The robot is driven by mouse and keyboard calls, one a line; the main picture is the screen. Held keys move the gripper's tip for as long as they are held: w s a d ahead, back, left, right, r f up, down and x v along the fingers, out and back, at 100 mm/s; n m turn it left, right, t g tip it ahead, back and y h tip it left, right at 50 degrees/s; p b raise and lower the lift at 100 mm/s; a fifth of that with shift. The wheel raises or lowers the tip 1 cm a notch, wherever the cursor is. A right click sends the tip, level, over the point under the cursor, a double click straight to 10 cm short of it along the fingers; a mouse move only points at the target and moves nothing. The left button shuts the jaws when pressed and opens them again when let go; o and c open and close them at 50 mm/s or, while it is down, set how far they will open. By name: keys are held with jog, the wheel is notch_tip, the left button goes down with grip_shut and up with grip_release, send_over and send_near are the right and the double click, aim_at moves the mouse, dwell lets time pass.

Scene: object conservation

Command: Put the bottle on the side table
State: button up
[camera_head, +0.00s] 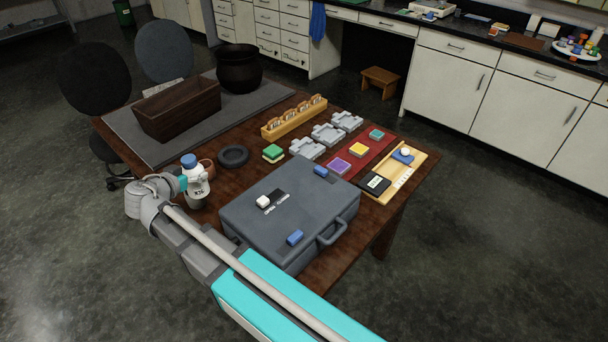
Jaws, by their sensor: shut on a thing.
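The bottle (198,187) is white with a dark printed label and a blue cap (188,160). It is upright at the left front edge of the brown wooden table (228,182). My gripper (190,183) is at the bottle and shut on it; my wrist hides part of the grip. I cannot tell whether the bottle's base touches anything. A small wooden stool-like table (380,77) stands on the floor at the back, by the white cabinets. No other piece here looks clearly like a side table.
A grey case (290,210) lies beside my arm. A reddish pot (207,168) and black ring (233,156) stand close to the bottle. A wooden planter (180,108) and dark pot (239,68) stand on a grey mat (125,130). Open floor (480,220) lies right of the table.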

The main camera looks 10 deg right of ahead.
jog(key=shift+a+f, duration=0.1)
jog(key=shift+f, duration=0.05)
dwell(0.4)
jog(key=a+f+b+x, duration=0.1)
jog(key=f+b+x, duration=0.2)
jog(key=b+x, duration=0.6)
jog(key=shift+x, duration=2.95)
jog(key=shift+s+d, duration=0.15)
jog(key=shift+f, duration=0.15)
jog(key=shift+w+d+f+b, duration=0.1)
jog(key=shift+w+f+b, duration=0.05)
jog(key=shift+f+b, duration=0.85)
jog(key=shift+w+d+f+b, duration=0.1)
jog(key=shift+w+f+b, duration=0.05)
jog(key=shift+f+b, duration=0.85)
